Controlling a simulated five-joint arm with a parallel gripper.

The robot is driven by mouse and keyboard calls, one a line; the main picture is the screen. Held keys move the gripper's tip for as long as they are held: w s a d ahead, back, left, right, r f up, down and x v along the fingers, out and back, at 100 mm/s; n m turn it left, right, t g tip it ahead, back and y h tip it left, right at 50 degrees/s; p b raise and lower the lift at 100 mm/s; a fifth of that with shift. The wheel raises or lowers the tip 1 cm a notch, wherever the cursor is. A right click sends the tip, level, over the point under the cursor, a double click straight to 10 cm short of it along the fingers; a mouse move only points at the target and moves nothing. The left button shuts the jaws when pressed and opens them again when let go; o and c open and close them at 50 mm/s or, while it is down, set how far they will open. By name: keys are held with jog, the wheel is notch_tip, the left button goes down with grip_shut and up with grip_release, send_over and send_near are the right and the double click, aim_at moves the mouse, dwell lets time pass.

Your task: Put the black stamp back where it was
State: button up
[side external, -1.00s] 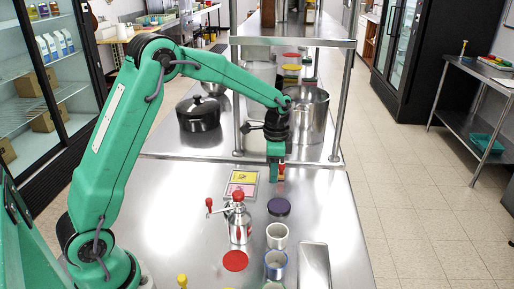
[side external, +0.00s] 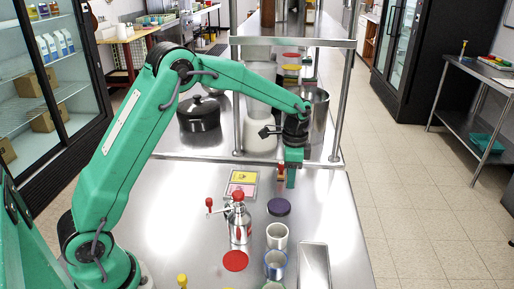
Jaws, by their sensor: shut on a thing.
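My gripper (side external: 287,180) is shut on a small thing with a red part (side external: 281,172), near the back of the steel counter. The green jaw covers most of it, and I cannot tell whether it is the black stamp. I cannot tell whether it touches the counter. No clearly black stamp shows elsewhere. A tray with a yellow pad (side external: 243,177) and a pink pad (side external: 241,190) lies to the left of my gripper. A dark round disc (side external: 279,207) lies on the counter in front of it.
A red disc (side external: 235,261), a white cup (side external: 277,236), a blue-rimmed cup (side external: 276,264) and a steel tray (side external: 314,267) are nearer. A shelf post (side external: 342,105) rises behind my gripper. The counter's left part is clear.

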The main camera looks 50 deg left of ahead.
send_over(280, 191)
notch_tip(280, 191, down, 5)
jog(key=shift+w+a+r, duration=0.1)
jog(key=shift+w+r, duration=0.05)
jog(key=shift+f, duration=2)
jog(key=shift+f, duration=0.15)
jog(key=o, duration=0.9)
jog(key=shift+c, duration=0.2)
